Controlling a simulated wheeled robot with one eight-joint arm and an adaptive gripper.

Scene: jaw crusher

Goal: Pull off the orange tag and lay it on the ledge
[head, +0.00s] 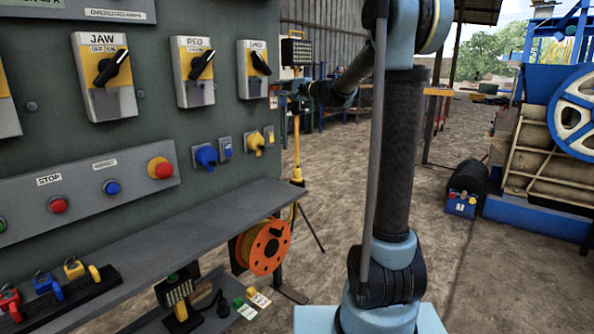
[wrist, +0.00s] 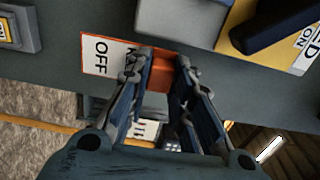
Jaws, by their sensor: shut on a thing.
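The orange tag (wrist: 153,77) is between the fingers of my gripper (wrist: 158,72) in the wrist view. Its white face (wrist: 100,60) with orange edging reads OFF and sticks out to the left of the fingers. My gripper is shut on it, beside the dark panel (wrist: 75,75). The fingers partly cover the tag, so I cannot tell whether it still touches its mount. In the head view the tag (head: 273,99) shows small at the panel's right edge, below the right-hand switch. The grey ledge (head: 185,247) runs along the panel below and is bare on top.
Switch boxes (head: 195,70) and colored plugs (head: 205,156) stick out from the panel. An orange cable reel (head: 263,247) hangs under the ledge's right end. A yellow stand (head: 297,150) stands behind.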

